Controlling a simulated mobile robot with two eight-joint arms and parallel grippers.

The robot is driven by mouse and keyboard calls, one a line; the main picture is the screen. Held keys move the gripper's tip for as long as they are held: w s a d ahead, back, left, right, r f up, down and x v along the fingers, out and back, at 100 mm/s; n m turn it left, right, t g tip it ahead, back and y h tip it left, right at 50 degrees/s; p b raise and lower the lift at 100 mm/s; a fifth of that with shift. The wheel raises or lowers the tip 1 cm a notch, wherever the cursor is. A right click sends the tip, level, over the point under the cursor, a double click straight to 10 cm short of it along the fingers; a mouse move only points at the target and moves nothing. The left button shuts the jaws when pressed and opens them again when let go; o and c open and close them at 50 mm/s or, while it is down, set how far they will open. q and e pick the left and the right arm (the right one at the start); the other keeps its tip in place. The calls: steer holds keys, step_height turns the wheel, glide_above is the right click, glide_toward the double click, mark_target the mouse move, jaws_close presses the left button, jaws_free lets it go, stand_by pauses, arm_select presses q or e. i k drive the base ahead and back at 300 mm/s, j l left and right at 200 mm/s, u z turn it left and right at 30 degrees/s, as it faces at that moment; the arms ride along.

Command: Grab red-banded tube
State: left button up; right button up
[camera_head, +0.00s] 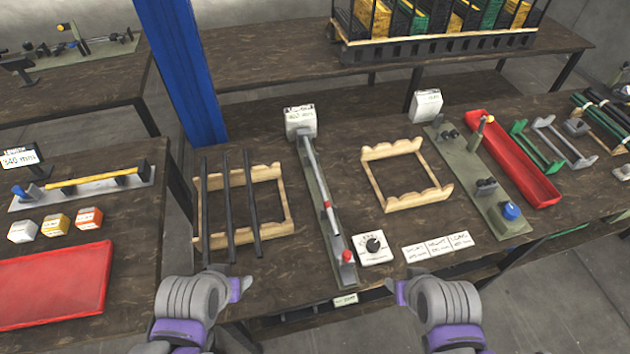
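A grey tube with a red band (328,206) lies lengthwise on a narrow green-grey press base (320,199) in the middle of the table. Its far end is near a white-labelled box (300,121), and a red knob (347,256) sits at the near end of the base. My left gripper (241,288) is at the table's front edge, to the left of and nearer than the tube. My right gripper (399,291) is in front of the table edge, to the right of the tube. Both are apart from the tube; their finger gaps are not clear.
A wooden rack (286,208) with dark tubes (231,206) stands left of the press. Further right are another press (480,180) and a red tray (512,157).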

mark_target(327, 203)
steer(key=i+l, duration=0.15)
steer(key=l, duration=0.15)
steer(key=i+l, duration=0.1)
steer(key=l, duration=0.15)
steer(key=i+l, duration=0.15)
steer(key=l, duration=0.15)
steer(key=u, duration=0.45)
steer(key=l+u, duration=0.15)
steer(key=u, duration=0.25)
steer(key=l+u, duration=0.1)
steer(key=u, duration=0.35)
steer(key=l+u, duration=0.1)
steer(key=u, duration=0.35)
